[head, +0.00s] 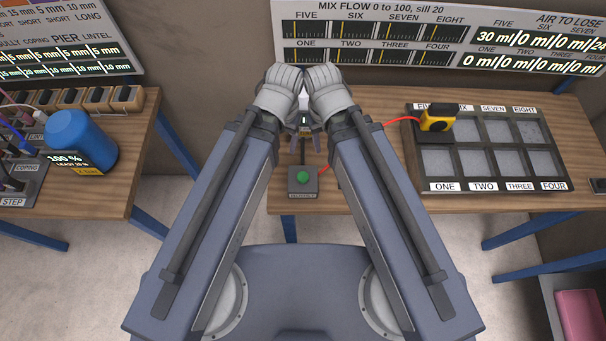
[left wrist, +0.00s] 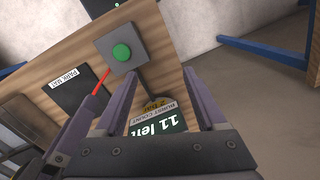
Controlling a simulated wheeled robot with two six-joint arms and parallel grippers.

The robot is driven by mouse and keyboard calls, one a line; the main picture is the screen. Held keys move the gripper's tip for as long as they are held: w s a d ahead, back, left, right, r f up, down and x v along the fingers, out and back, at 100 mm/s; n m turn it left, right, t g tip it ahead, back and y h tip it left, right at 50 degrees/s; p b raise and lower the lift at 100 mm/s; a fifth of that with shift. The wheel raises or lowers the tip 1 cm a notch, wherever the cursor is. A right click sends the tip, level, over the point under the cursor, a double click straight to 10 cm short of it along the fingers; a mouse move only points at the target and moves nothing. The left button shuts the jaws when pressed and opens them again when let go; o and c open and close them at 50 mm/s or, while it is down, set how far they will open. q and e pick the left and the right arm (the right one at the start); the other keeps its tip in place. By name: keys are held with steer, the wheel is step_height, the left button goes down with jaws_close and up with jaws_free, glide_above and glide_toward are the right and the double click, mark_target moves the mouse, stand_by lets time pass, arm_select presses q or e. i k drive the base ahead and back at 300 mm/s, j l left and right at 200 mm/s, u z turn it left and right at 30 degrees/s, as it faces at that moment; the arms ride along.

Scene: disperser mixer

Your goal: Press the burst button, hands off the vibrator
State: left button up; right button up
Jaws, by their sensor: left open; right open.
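A green burst button (head: 302,177) sits on a small grey box near the front edge of the middle table. In the left wrist view the button (left wrist: 122,52) lies just beyond the fingers. My left gripper (left wrist: 147,80) is open and empty, apart from the button. My right gripper (head: 312,141) is open beside it, behind the box, its fingers partly hidden by the wrists. The yellow vibrator (head: 437,121) rests on the upper left of the eight-cell tray (head: 411,160), with no gripper on it. Cells five and six are partly covered.
A burst count sign (left wrist: 158,122) reading "11 left" stands close by my left fingers. A bare park mat (left wrist: 80,84) lies beside the box. A red cable (head: 402,120) runs over the table. A blue container (head: 78,135) stands on the left table.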

mark_target(303, 177)
steer(key=k+j+z, duration=0.55)
steer(key=z, duration=0.2)
steer(key=k+j+z, duration=0.1)
steer(key=k+z, duration=0.3)
steer(key=k, duration=0.1)
